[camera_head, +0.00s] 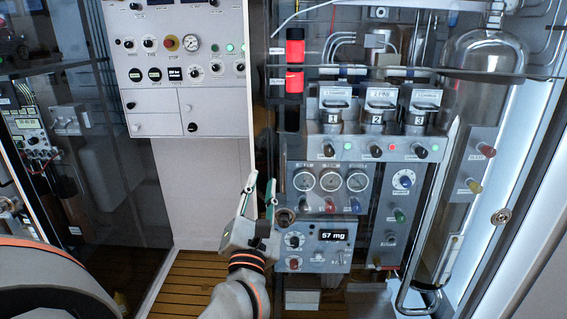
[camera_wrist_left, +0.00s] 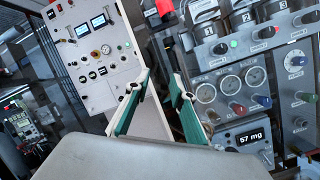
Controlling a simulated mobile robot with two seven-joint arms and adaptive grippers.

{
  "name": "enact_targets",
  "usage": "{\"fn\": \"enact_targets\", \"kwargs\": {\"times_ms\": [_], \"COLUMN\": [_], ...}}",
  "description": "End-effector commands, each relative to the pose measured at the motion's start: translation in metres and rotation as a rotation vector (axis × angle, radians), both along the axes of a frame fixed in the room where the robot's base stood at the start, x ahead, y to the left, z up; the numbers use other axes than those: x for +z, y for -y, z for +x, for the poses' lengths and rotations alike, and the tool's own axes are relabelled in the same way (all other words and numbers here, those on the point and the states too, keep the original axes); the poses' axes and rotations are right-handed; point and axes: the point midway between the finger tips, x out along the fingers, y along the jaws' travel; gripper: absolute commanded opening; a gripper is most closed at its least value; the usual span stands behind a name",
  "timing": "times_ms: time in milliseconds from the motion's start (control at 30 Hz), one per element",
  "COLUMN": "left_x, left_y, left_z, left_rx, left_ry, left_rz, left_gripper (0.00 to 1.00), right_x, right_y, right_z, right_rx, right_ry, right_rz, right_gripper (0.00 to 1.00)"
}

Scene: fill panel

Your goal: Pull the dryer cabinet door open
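A glass-fronted cabinet stands on the right in the head view, with its light metal frame (camera_head: 522,170) along its right side. A long bent metal bar (camera_head: 428,228) runs upright beside the gauges; I cannot tell whether it is the door's handle. Which panel is the dryer cabinet door is not clear from labels. My left gripper (camera_head: 262,182) is in front of the cabinet's left edge, left of the gauges. Its two fingers stand apart with nothing between them, as the left wrist view (camera_wrist_left: 157,80) also shows. My right gripper is not in view.
A white control panel (camera_head: 165,98) with knobs and a gauge is at the upper left. Three round gauges (camera_head: 331,180) and a box reading 57 mg (camera_head: 325,246) are right of the gripper. A dark glass enclosure (camera_head: 110,160) is at left. Slatted wooden floor (camera_head: 195,282) shows below.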

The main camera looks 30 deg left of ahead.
Motion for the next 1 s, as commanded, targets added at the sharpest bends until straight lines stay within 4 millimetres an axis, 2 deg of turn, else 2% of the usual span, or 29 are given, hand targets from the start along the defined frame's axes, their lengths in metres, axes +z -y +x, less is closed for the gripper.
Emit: {"fn": "enact_targets", "kwargs": {"times_ms": [33,100,200,300,467,733,1000], "left_x": [0.009,0.01,0.008,0.006,0.002,-0.001,0.003], "left_y": [-0.002,0.0,0.009,0.019,0.024,0.015,0.001], "left_z": [0.004,0.009,0.016,0.019,0.024,0.047,0.084], "left_rx": [-0.034,-0.089,-0.158,-0.205,-0.229,-0.228,-0.225], "left_ry": [0.017,0.016,0.002,-0.016,-0.028,-0.026,-0.031], "left_rz": [-0.135,-0.31,-0.494,-0.602,-0.656,-0.653,-0.65], "left_gripper": [0.24,0.24,0.24,0.24,0.24,0.24,0.24], "right_x": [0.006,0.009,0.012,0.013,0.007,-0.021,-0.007], "right_y": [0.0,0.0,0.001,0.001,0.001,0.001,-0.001], "right_z": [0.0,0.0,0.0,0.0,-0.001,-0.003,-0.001], "right_rx": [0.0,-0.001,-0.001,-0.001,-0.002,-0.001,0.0], "right_ry": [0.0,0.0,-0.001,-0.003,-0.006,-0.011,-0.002], "right_rz": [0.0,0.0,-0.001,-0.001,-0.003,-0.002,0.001], "right_gripper": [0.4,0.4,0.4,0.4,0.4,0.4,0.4]}}
